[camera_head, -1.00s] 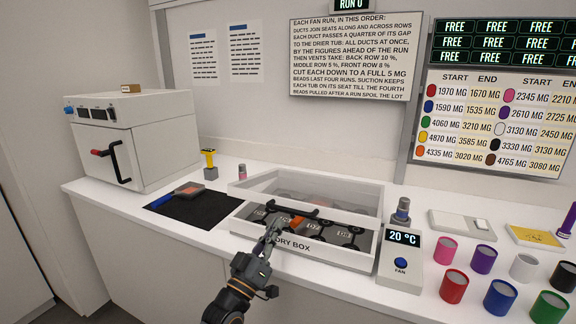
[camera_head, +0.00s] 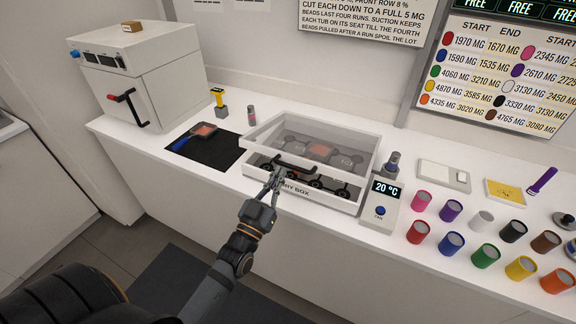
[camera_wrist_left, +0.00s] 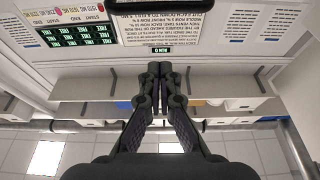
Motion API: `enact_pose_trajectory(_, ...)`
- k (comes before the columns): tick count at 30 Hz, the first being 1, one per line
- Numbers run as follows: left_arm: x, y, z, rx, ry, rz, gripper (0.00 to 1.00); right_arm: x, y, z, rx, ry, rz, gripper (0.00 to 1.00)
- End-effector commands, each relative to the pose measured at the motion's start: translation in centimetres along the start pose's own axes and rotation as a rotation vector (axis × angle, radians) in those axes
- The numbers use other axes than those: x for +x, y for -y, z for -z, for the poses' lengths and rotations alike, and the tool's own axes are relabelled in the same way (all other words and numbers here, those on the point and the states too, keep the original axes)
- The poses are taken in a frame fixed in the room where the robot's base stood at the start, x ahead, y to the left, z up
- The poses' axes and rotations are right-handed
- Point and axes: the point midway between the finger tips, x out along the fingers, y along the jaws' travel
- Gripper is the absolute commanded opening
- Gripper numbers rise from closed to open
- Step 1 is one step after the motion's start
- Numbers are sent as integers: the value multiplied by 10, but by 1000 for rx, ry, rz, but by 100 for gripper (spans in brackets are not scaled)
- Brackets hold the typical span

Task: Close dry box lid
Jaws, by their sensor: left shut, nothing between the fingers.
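The dry box (camera_head: 300,197) is a white low box on the counter, with black-seated modules inside. Its clear lid (camera_head: 345,130) has a white frame and a dark handle bar (camera_head: 296,165) at the front. The lid stands a little open, with a gap along the front between lid and box. An orange patch shows inside through the clear panel. My left gripper (camera_head: 276,175) is shut and empty at the box front, its fingertips close to the handle's left end; contact is unclear. In the left wrist view the fingers (camera_wrist_left: 159,75) are together. My right gripper is not in view.
A white oven (camera_head: 150,80) stands left, a black mat (camera_head: 205,150) beside the box. A fan unit (camera_head: 378,205) stands close to the box's right. Several coloured jars (camera_head: 452,243) stand farther right. The front counter strip left of the box is clear.

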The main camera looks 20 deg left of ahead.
Motion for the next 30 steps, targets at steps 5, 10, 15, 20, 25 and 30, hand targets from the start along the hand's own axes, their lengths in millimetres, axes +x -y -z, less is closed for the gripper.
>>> enact_pose_trajectory(5,43,0,4,-2,-3,1,0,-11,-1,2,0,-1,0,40)
enact_pose_trajectory(10,60,0,-11,-2,7,2,0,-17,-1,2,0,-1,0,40)
enact_pose_trajectory(15,52,0,-30,-2,3,1,0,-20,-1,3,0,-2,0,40)
enact_pose_trajectory(20,49,0,-37,-2,1,0,0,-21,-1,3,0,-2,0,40)
enact_pose_trajectory(25,49,0,-38,-2,1,0,0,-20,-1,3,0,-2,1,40)
enact_pose_trajectory(30,47,0,-41,-2,-2,0,0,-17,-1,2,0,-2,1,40)
